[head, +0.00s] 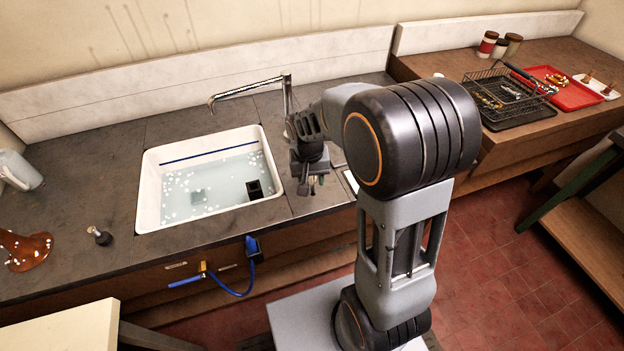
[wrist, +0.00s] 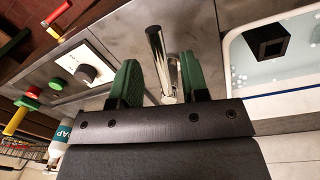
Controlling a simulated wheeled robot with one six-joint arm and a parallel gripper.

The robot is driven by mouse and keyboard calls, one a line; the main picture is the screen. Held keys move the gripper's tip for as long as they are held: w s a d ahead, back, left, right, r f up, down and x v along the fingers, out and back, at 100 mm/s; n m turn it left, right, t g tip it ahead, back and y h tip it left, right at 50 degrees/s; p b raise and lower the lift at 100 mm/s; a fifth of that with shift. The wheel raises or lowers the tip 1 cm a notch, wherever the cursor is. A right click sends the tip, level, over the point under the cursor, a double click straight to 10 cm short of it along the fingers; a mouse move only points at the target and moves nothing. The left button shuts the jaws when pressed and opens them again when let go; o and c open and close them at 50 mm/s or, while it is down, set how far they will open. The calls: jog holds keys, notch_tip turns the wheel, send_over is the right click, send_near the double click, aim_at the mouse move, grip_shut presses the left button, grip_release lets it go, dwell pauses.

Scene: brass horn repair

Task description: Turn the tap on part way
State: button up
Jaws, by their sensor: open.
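The tap (head: 250,89) has a long chrome spout reaching left over the sink (head: 150,205) from an upright post at the sink's back right. No water stream shows from the spout.
A white plate with a black knob (wrist: 86,74) and a labelled white bottle (wrist: 61,133) lie left of my fingers in the wrist view. A blue hose (head: 237,291) hangs at the counter front. A wire basket (head: 505,92) and red tray (head: 577,98) stand right.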

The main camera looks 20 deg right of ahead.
jog(key=shift+f, duration=0.6)
grip_shut()
